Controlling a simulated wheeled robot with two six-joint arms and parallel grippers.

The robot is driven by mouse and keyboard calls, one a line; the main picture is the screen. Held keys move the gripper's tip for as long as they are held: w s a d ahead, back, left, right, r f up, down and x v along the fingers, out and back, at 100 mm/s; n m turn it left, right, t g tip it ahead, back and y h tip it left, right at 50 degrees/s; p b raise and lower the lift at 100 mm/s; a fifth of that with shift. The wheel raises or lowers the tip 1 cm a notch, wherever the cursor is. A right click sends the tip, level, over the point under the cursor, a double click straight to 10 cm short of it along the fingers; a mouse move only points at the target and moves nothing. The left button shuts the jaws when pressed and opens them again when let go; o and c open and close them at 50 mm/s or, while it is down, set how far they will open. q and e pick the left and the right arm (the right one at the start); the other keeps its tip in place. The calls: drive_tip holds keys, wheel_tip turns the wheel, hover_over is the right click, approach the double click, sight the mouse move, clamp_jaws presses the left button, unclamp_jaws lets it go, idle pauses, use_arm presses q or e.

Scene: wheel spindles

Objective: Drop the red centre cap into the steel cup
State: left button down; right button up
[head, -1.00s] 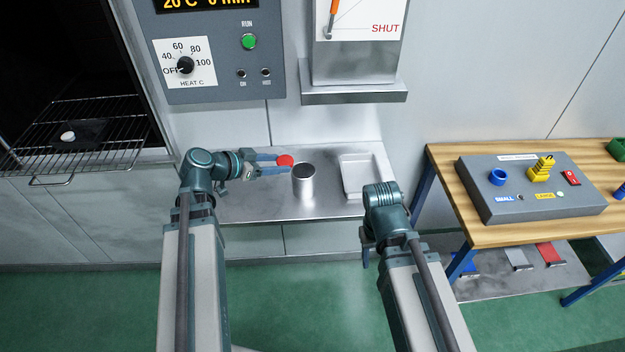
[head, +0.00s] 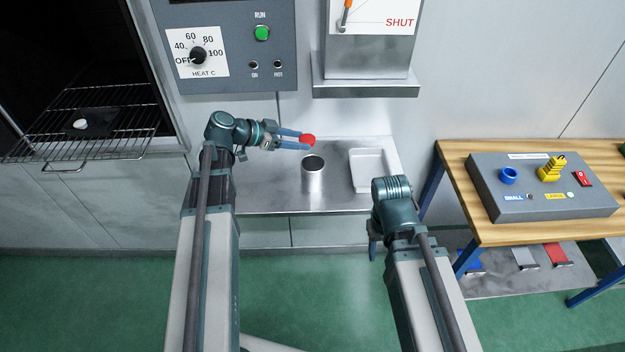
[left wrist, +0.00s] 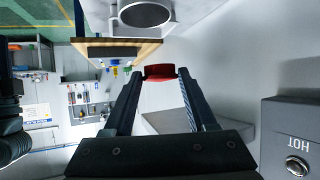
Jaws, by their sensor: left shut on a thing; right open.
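The red centre cap (head: 308,140) is held between the fingertips of my left gripper (head: 300,139), above the steel shelf. The cap also shows in the left wrist view (left wrist: 159,72), between the ends of the two fingers (left wrist: 158,85). The steel cup (head: 313,180) stands upright on the shelf, its dark open mouth facing up. In the head view the cap is above and slightly left of the cup's mouth, apart from it. The cup's round mouth also shows in the left wrist view (left wrist: 145,14). My right gripper (head: 372,243) hangs low in front of the shelf, mostly hidden behind its arm.
A white tray (head: 371,151) lies on the steel shelf (head: 275,201) right of the cup. A control panel (head: 226,75) and a steel ledge (head: 366,89) are above. A wire rack (head: 103,151) sticks out at left. A wooden bench (head: 453,160) stands at right.

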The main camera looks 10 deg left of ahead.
use_arm(q)
wheel_tip(320, 180, down, 2)
drive_tip(key=shift+f+b, duration=0.15)
drive_tip(key=shift+b, duration=0.55)
use_arm(e)
wheel_tip(320, 180, down, 2)
drive_tip(key=shift+f, duration=0.15)
use_arm(q)
drive_tip(key=shift+c, duration=0.6)
unclamp_jaws()
drive_tip(key=p+v, duration=0.6)
drive_tip(key=v, duration=0.8)
drive_tip(key=shift+p, duration=0.35)
use_arm(e)
wheel_tip(320, 180, up, 7)
drive_tip(key=shift+f, duration=0.15)
